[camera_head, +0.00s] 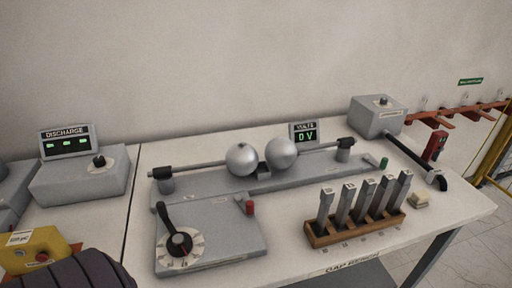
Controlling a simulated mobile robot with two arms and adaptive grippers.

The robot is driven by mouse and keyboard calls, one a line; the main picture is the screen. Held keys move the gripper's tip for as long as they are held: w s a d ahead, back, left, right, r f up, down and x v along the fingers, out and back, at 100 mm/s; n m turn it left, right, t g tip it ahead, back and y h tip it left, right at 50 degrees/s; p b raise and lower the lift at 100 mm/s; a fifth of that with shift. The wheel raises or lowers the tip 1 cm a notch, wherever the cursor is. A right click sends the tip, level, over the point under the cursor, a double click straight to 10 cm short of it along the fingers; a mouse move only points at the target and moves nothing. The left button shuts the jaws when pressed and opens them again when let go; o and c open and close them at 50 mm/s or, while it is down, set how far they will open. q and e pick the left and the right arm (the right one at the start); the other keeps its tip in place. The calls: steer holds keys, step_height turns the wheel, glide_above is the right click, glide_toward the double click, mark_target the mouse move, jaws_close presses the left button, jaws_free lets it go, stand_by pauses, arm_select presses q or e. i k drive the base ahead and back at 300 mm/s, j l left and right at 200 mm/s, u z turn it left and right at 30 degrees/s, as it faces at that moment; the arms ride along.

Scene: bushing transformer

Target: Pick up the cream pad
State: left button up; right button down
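The cream pad (419,200) is a small pale block. It lies on the white bench top near the right front, just right of a wooden rack (355,230) that holds several upright grey metal gauge blocks (366,199). Nothing covers the pad. Neither of my grippers shows in this view.
A grey base with two metal spheres (262,157) on rods spans the bench middle. A lever box (208,240) stands at front left. A grey box (378,116) and a black rod (410,157) are at the right. A dark ribbed object (75,272) is at bottom left.

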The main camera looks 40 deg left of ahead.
mark_target(418, 199)
steer(key=i+l+u, duration=0.3)
steer(key=l+u, duration=0.25)
steer(key=i+l+u, duration=0.1)
steer(key=l+u, duration=0.2)
steer(key=l, duration=0.2)
steer(key=i+l+u, duration=0.1)
steer(key=l+u, duration=0.2)
steer(key=l, duration=0.1)
